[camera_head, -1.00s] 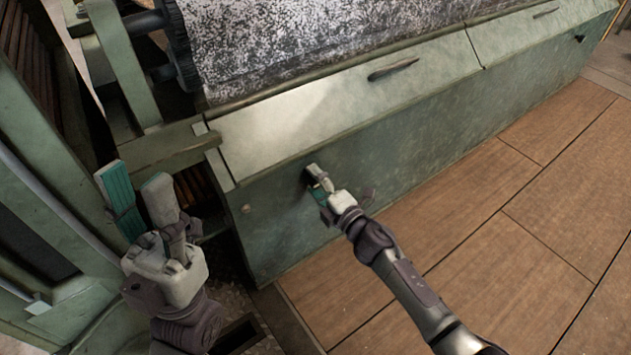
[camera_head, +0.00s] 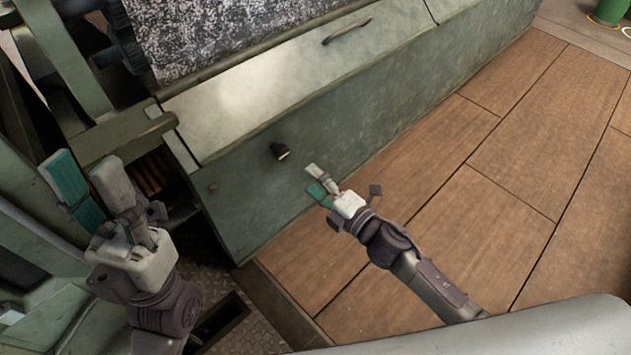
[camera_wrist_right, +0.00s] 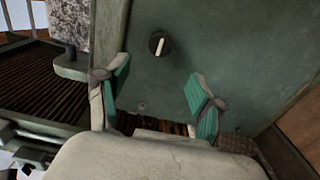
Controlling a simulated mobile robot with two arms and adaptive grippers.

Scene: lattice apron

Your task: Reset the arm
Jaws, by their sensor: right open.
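My right gripper (camera_head: 318,182) is open and empty in the head view, in front of the green machine's side panel. A black knob (camera_head: 280,151) with a light pointer sits on that panel, up and to the left of the right gripper and apart from it. In the right wrist view the knob (camera_wrist_right: 159,44) shows beyond and between the open teal-padded fingers (camera_wrist_right: 160,98), with its pointer near upright. My left gripper (camera_head: 88,190) is at the left of the head view, its two fingers apart and nothing between them.
The green machine (camera_head: 240,190) fills the upper left, with a speckled roller (camera_head: 200,30) and a lid with a dark handle (camera_head: 347,31). Wooden floor (camera_head: 500,200) is clear at the right. A green cylinder (camera_head: 609,10) stands at the far top right.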

